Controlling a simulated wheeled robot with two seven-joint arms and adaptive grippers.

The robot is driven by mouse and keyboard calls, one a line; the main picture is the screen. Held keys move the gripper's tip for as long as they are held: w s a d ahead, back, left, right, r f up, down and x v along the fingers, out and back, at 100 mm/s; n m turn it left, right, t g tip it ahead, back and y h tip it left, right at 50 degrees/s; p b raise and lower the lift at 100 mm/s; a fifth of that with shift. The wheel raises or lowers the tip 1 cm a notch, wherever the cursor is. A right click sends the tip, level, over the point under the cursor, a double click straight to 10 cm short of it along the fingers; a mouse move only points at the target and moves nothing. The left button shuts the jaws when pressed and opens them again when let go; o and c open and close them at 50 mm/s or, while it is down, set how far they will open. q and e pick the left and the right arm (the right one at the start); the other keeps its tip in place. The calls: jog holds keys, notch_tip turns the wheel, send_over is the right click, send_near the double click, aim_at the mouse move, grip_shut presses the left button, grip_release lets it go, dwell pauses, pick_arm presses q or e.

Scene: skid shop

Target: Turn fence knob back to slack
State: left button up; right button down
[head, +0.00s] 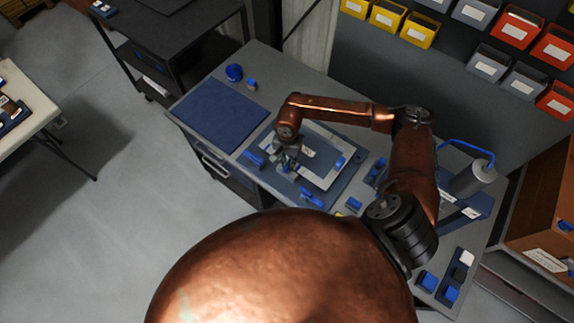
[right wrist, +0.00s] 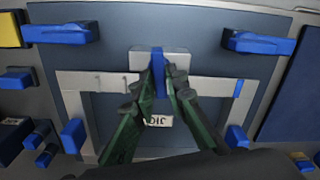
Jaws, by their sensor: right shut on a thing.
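The fence knob (right wrist: 158,62) is a narrow blue bar on a pale grey block (right wrist: 140,60) at the edge of the light frame (right wrist: 75,96) in the right wrist view. My right gripper (right wrist: 165,72) has its green fingers closed around the blue bar from both sides. The fingers hide part of the bar. In the head view my right gripper (head: 288,162) is over the left part of the frame (head: 330,142), and the knob is mostly hidden there. My left gripper is not in view.
Blue clamps (right wrist: 62,32) and (right wrist: 258,43) flank the knob on the board. A blue mat (head: 218,114) lies at the bench's left. A grey bottle with a blue tube (head: 474,180) stands at the right. Several bins (head: 388,16) hang behind.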

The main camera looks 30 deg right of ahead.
jog(key=shift+d+f+n+b, duration=0.1)
jog(key=shift+d+n+b, duration=0.05)
jog(key=shift+n+b, duration=0.7)
jog(key=shift+d+f+n+b, duration=0.1)
jog(key=shift+n+b, duration=0.65)
jog(key=shift+n, duration=0.1)
jog(key=c, duration=2.7)
grip_release()
jog(key=shift+c, duration=0.2)
jog(key=shift+o, duration=0.2)
jog(key=shift+n+b, duration=0.8)
jog(key=shift+b, duration=0.05)
jog(key=shift+o, duration=0.3)
jog(key=shift+a+f+n+b, duration=0.1)
jog(key=shift+n+b, duration=1.05)
jog(key=shift+n, duration=0.05)
jog(key=shift+o, duration=0.2)
jog(key=shift+n+b, duration=0.35)
jog(key=shift+n, duration=0.15)
